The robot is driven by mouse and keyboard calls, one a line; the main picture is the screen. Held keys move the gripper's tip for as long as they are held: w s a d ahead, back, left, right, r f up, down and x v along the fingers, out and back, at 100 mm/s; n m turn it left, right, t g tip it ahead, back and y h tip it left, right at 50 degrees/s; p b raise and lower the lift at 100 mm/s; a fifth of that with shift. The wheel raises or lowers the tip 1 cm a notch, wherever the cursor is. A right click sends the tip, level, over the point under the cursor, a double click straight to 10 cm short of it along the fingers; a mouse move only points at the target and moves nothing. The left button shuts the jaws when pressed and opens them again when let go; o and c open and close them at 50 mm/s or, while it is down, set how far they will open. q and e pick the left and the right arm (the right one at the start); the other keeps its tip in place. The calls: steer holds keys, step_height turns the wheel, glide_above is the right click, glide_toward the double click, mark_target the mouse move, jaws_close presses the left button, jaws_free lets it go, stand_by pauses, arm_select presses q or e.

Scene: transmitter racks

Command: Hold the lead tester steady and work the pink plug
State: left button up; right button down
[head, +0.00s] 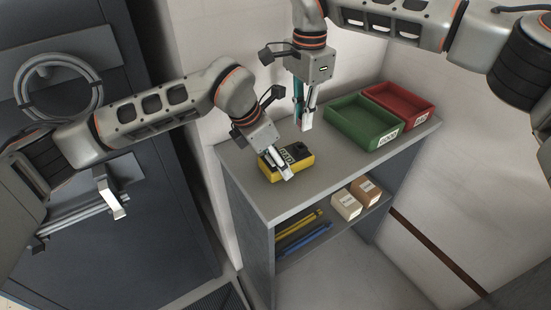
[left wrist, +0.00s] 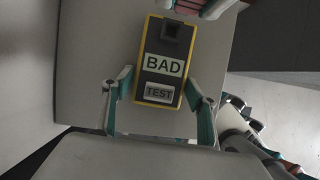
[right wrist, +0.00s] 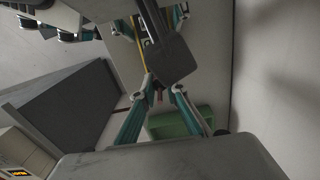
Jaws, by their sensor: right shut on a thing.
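The lead tester (head: 267,172), a yellow and black box, lies on the shelf unit's top. In the left wrist view the tester (left wrist: 160,66) shows a BAD display, a TEST button and a dark socket. My left gripper (head: 287,173) has its fingers apart along both sides of the tester's TEST end; firm contact cannot be told. My right gripper (head: 305,121) is above the shelf top behind the tester. In the right wrist view it is shut on a small reddish-pink piece, the pink plug (right wrist: 159,97), mostly hidden by the fingers.
A green bin (head: 345,142) and a red bin (head: 428,102) stand at the top's right end. The lower shelf holds small boxes (head: 346,205) and blue and yellow rods (head: 300,238). A dark cabinet (head: 160,235) with a coiled cable (head: 58,58) stands left.

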arm_select(q)
steer(key=shift+o, duration=0.6)
steer(key=shift+r, duration=0.1)
steer(key=shift+a+r, duration=0.2)
steer(key=shift+r, duration=0.15)
steer(key=s+a, duration=0.7)
steer(key=a, duration=0.3)
